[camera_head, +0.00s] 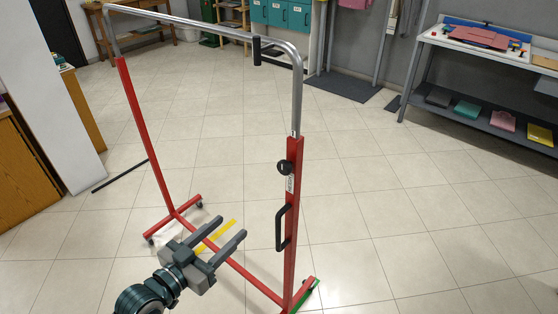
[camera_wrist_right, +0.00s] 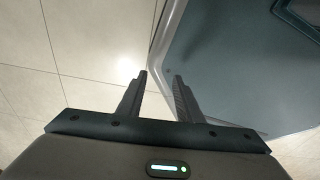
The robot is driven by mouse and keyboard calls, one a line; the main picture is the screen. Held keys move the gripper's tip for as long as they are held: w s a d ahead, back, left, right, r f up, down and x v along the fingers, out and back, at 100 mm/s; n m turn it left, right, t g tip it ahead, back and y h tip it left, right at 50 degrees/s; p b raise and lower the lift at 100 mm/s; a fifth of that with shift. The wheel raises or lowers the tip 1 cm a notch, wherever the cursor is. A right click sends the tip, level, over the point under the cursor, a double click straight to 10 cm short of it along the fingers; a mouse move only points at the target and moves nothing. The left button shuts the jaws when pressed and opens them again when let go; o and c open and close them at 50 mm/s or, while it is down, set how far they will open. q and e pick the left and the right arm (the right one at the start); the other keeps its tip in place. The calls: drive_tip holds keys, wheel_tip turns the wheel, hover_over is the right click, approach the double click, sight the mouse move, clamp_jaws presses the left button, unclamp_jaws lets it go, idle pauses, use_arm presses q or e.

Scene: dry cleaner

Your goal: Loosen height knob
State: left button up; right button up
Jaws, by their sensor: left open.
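The black round height knob (camera_head: 284,168) sits on the right red upright of a garment rack (camera_head: 293,220), near the top of the red part. A black handle (camera_head: 280,227) is on the same upright below the knob. My left gripper (camera_head: 234,231) is open and empty, lower and to the left of the knob, apart from it. In the right wrist view my right gripper (camera_wrist_right: 159,76) has its fingers spread with nothing between them. It does not show in the head view.
The rack's chrome top bar (camera_head: 200,26) spans above, with its wheeled red base on the tiled floor. A yellow floor strip (camera_head: 215,237) lies behind my left gripper. A shelf table (camera_head: 480,50) stands at the back right. The floor right of the rack is clear.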

use_arm(q)
wheel_tip(320, 180, up, 9)
drive_tip(key=s+d+m+h, duration=0.1)
drive_tip(key=s+d+h, duration=0.1)
drive_tip(key=shift+s+r+p, duration=0.2)
drive_tip(key=shift+p, duration=0.2)
use_arm(e)
drive_tip(key=s, duration=0.2)
drive_tip(key=s+d+r, duration=0.1)
drive_tip(key=shift+g, duration=0.3)
use_arm(q)
drive_tip(key=shift+w+d, duration=0.1)
drive_tip(key=shift+w, duration=0.05)
drive_tip(key=p, duration=0.6)
approach(282, 169)
drive_tip(key=x, duration=0.8)
drive_tip(key=shift+w+d+f, duration=0.1)
drive_tip(key=shift+w+d, duration=0.2)
use_arm(e)
wheel_tip(282, 169, up, 5)
drive_tip(key=shift+a+r, duration=0.1)
drive_tip(key=shift+r, duration=0.1)
use_arm(q)
drive_tip(key=c, duration=1)
